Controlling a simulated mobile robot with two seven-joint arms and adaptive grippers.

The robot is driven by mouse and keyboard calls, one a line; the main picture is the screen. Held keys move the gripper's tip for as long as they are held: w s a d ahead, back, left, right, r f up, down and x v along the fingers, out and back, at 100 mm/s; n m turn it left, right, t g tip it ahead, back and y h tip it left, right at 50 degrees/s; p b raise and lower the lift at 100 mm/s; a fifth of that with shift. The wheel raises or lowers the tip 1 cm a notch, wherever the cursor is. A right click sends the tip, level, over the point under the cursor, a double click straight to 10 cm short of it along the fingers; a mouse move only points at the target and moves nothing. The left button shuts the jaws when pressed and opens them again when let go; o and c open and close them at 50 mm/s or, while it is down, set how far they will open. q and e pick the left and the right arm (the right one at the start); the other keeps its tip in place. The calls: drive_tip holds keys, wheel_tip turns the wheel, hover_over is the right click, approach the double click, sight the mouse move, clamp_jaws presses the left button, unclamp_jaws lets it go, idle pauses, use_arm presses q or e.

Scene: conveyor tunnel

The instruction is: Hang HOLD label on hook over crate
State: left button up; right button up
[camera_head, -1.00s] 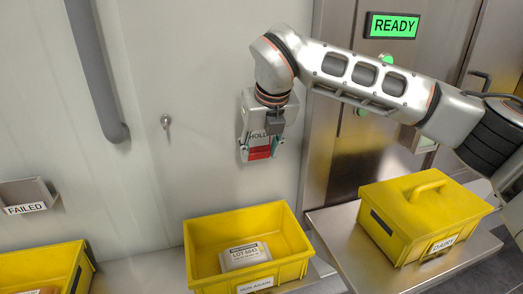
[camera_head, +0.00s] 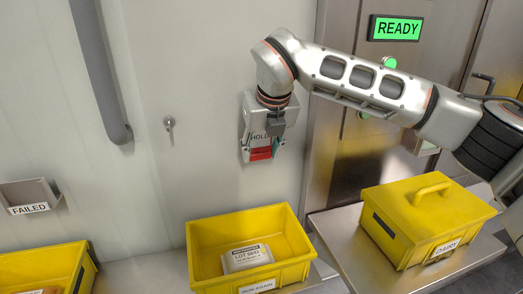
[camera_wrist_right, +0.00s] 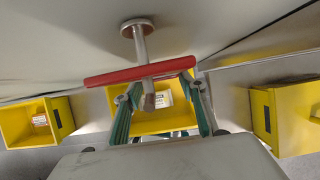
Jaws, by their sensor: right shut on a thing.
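My right gripper (camera_head: 262,146) points down by the wall and is shut on the HOLD label (camera_head: 260,154), a white piece with a red lower band. The wrist view shows the label's red edge (camera_wrist_right: 105,77) across the fingers. A metal hook with a round plate (camera_wrist_right: 137,25) runs from the wall past this edge, its tip (camera_wrist_right: 149,101) on the near side. I cannot tell whether the label hangs on it. The open yellow crate (camera_head: 207,233) stands below and holds a white lot packet (camera_head: 246,260). My left gripper is out of view.
Another bare wall hook (camera_head: 169,124) is to the left. A FAILED bin (camera_head: 30,196) and another yellow crate (camera_head: 85,268) are at far left. A lidded yellow DAIRY box (camera_head: 425,215) stands on a steel surface at right, below a green READY sign (camera_head: 397,28).

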drive_tip(key=shift+f+b, duration=0.6)
drive_tip(key=shift+f, duration=0.15)
drive_tip(key=o, duration=1.7)
drive_tip(key=shift+c, duration=0.2)
drive_tip(key=shift+r, duration=0.1)
drive_tip(key=v, duration=1.2)
